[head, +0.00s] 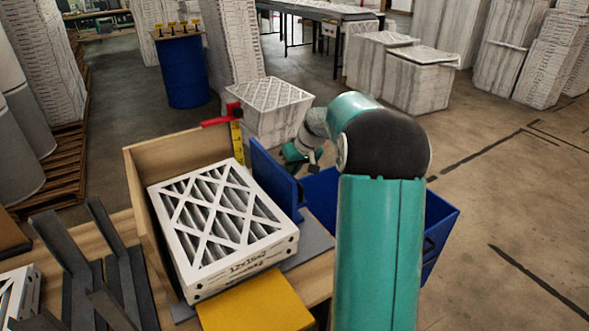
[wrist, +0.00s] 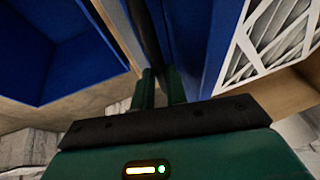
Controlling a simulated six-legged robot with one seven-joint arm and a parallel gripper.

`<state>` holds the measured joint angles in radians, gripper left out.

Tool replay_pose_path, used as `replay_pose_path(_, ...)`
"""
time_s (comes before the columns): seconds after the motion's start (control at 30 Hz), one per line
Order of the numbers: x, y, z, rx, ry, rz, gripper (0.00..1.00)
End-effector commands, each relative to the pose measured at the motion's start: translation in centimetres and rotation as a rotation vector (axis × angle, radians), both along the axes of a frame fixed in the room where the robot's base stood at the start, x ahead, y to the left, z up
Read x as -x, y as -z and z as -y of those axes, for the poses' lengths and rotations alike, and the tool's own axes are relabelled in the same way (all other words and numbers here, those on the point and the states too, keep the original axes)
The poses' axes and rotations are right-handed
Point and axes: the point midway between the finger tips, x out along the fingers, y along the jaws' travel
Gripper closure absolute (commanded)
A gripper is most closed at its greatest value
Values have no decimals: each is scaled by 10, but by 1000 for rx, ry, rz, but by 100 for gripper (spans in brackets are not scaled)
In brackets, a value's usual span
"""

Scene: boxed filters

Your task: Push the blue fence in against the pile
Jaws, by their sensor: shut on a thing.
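The blue fence (head: 275,180) stands upright along the right side of the pile of white-framed pleated filters (head: 222,215). In the wrist view the fence (wrist: 202,45) runs away from my gripper, with the lattice face of a filter (wrist: 272,40) beside it. I cannot tell whether the fence touches the pile. My gripper (head: 300,165) is at the fence's outer side, partly hidden by my arm and the fence. In the wrist view my gripper (wrist: 160,88) has its fingers shut on a dark upright part of the fence between them.
A wooden board (head: 178,155) stands behind the pile, with a yellow ruler (head: 237,140) and red clamp (head: 215,122). A blue bin (head: 440,225) is right of the fence. A yellow block (head: 255,303) lies in front. Dark metal brackets (head: 75,260) stand at left.

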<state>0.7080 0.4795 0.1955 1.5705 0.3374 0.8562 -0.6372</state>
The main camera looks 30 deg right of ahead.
Motion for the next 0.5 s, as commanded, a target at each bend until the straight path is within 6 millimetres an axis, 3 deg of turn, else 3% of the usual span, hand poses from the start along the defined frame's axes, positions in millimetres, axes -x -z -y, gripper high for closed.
replay_pose_path(0.1, -3, 0, -32, -3, -9, 0, 100)
replay_pose_path(0.23, -4, 1, -58, -3, -8, -1, 100)
replay_pose_path(0.5, -5, 1, -73, -6, -6, 0, 100)
